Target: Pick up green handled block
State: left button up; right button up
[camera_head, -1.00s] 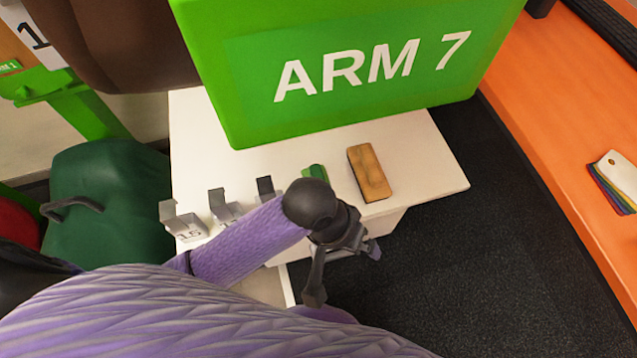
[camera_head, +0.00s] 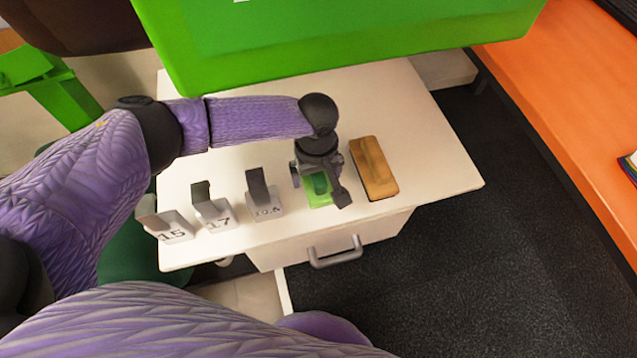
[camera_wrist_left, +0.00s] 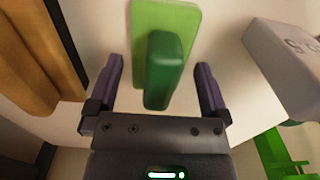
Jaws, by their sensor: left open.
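The green handled block has a light green flat base and a darker green raised handle. In the head view the green handled block (camera_head: 319,188) lies on the white cabinet top, partly hidden by my left gripper (camera_head: 322,190), which is right over it. In the left wrist view the block (camera_wrist_left: 163,60) lies ahead, with its handle reaching between the two fingers. My left gripper (camera_wrist_left: 160,85) is open, one finger on each side of the handle and apart from it. My right gripper is not in view.
On the white cabinet (camera_head: 420,140), a brown brush-like block (camera_head: 374,168) lies close to the right of the green block. Several grey numbered holders (camera_head: 264,195) stand to the left. A large green panel (camera_head: 330,45) hangs behind. The cabinet's drawer handle (camera_head: 335,252) sticks out in front.

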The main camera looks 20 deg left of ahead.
pick_arm(q)
jog(key=shift+f, duration=0.45)
jog(key=shift+r, duration=0.15)
jog(key=shift+c, duration=0.9)
jog(key=c, duration=0.9)
notch_tip(320, 180, up, 9)
jog(key=p, duration=0.6)
jog(key=shift+r, duration=0.2)
jog(key=shift+c, duration=0.2)
jog(key=shift+r+p, duration=0.3)
jog(key=shift+r, duration=0.05)
